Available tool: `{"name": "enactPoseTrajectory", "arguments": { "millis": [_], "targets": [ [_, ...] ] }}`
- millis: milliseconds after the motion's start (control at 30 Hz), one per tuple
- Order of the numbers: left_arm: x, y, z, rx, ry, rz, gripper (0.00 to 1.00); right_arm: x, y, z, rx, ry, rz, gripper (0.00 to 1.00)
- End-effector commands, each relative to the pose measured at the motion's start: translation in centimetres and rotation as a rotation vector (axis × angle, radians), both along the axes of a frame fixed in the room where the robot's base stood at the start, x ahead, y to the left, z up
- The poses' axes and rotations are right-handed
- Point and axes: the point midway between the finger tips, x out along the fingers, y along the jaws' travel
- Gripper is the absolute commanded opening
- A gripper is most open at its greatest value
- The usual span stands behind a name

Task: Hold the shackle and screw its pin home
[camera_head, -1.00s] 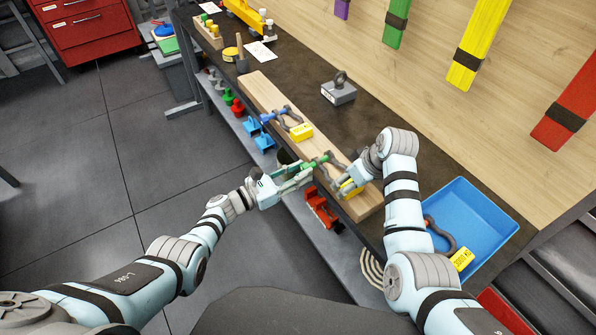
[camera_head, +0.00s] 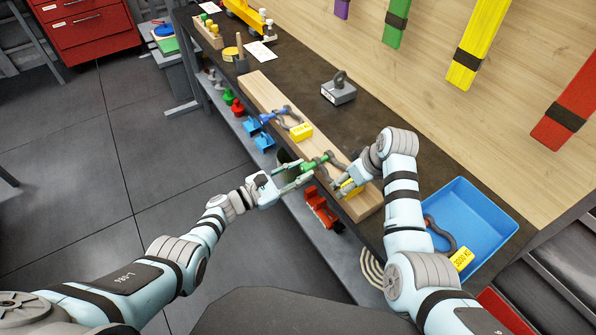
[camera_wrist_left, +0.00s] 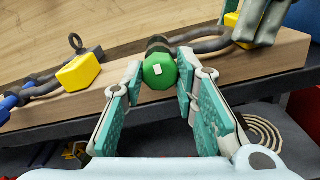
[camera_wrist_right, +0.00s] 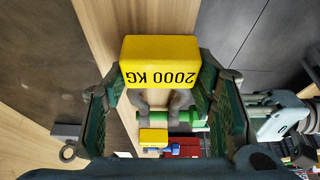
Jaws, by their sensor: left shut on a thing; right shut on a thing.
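The shackle with its green pin (camera_head: 318,162) lies over the wooden beam (camera_head: 258,92) near its close end. The pin's green head (camera_wrist_left: 158,71) faces the left wrist camera, with a small pale square at its middle. My left gripper (camera_head: 296,176) is shut on this head, one finger on each side. My right gripper (camera_head: 347,181) is shut on the shackle at its yellow block (camera_wrist_right: 160,62), marked 2000 KG. The grey bow (camera_wrist_right: 160,100) and the green pin (camera_wrist_right: 184,116) show beyond the block. How deep the pin's thread sits is hidden.
Another shackle with a blue pin (camera_head: 268,117) and yellow tag (camera_head: 301,132) lies farther along the beam. A blue tray (camera_head: 480,211) with a large shackle (camera_head: 440,236) is at right. A grey weight (camera_head: 339,90) stands behind. A red clamp-like thing (camera_head: 319,207) is on the lower shelf.

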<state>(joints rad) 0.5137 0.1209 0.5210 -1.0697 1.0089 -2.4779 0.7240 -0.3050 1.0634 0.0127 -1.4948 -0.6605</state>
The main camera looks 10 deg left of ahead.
Motion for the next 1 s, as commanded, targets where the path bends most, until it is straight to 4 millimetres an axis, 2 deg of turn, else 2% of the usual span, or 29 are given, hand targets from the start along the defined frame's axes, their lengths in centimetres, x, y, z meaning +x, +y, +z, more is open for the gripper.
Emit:
{"name": "enactPoseTrajectory", "arguments": {
  "millis": [33,67,167,567,667,900,1000],
  "targets": [
    [0.1,0.3,0.0,0.003,0.0,0.006,0.0,0.1,-0.5,-0.2,-0.011,0.001,-0.006,0.18],
    [0.1,0.3,0.0,0.003,0.0,0.006,0.3,0.1,-0.5,-0.2,-0.011,0.001,-0.006,0.18],
    [0.1,0.3,0.0,0.002,0.001,0.005,0.46,0.0,-0.5,-0.2,-0.011,0.001,-0.006,0.18],
    [-0.4,0.5,-0.1,0.002,0.0,0.002,0.47,-0.1,-0.2,-0.2,-0.006,0.004,-0.001,0.18],
    [-1.5,1.6,-0.1,0.002,0.0,0.002,0.47,-0.1,-0.2,-0.3,-0.005,0.005,-0.001,0.18],
    [-6.3,6.3,-0.1,0.005,0.0,0.002,0.47,-0.2,-0.1,-0.3,-0.004,0.006,0.001,0.18],
    [-7.7,7.7,-0.1,0.003,0.001,0.002,0.47,-0.2,-0.1,-0.3,-0.003,0.007,0.001,0.18]
  ]
}}
